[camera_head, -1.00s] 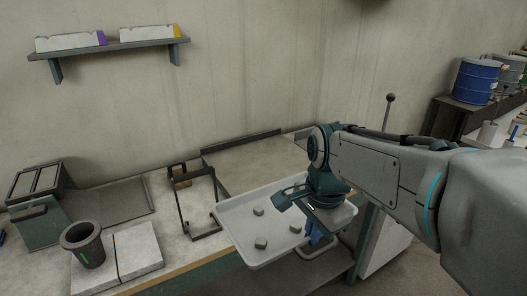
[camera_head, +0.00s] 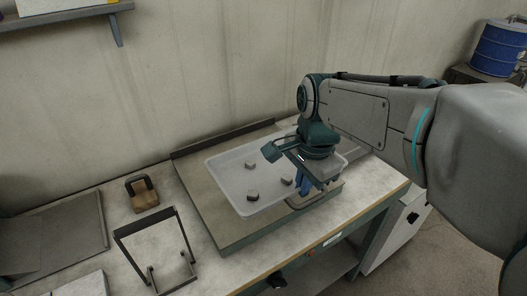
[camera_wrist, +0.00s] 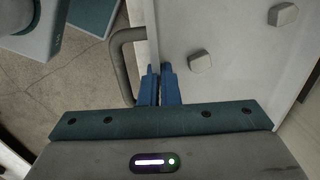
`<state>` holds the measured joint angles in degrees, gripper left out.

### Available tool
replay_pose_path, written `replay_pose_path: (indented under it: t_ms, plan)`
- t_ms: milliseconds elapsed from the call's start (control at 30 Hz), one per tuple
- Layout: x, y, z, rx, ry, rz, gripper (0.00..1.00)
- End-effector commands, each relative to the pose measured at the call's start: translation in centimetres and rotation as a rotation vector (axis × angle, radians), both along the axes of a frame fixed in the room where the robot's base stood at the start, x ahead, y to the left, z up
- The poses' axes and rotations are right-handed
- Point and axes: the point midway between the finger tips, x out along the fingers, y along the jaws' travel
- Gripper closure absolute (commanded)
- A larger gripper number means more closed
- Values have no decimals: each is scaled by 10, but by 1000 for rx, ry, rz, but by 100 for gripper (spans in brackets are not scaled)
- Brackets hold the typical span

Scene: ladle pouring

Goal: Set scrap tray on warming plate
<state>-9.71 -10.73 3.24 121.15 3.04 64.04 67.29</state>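The scrap tray (camera_head: 228,178) is a shallow pale tray with several small grey scrap pieces (camera_head: 253,195) in it. It is over the warming plate (camera_head: 206,203), a flat beige plate with a dark rail at its back. I cannot tell whether the tray touches the plate or hangs slightly above it. My gripper (camera_head: 304,186) is at the tray's right side, its blue fingers pointing down. In the wrist view my gripper (camera_wrist: 159,88) is shut on the tray's edge beside a grey loop handle (camera_wrist: 122,62). The tray floor (camera_wrist: 225,92) shows there with two scraps.
A dark metal frame stand (camera_head: 152,228) and a small block with a dark handle (camera_head: 142,193) stand on the bench left of the plate. The wall is close behind the plate's back rail (camera_head: 222,138). The bench's front edge runs below the plate.

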Motion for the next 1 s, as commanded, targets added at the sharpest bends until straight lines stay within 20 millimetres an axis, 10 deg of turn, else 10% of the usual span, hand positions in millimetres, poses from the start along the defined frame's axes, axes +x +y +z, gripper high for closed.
replay_pose_path:
  t_ms: [600, 1000]
  plan:
    - [90, 43, -59, 0, 0, -7, 100]
    - [98, 49, -96, 0, 3, -7, 100]
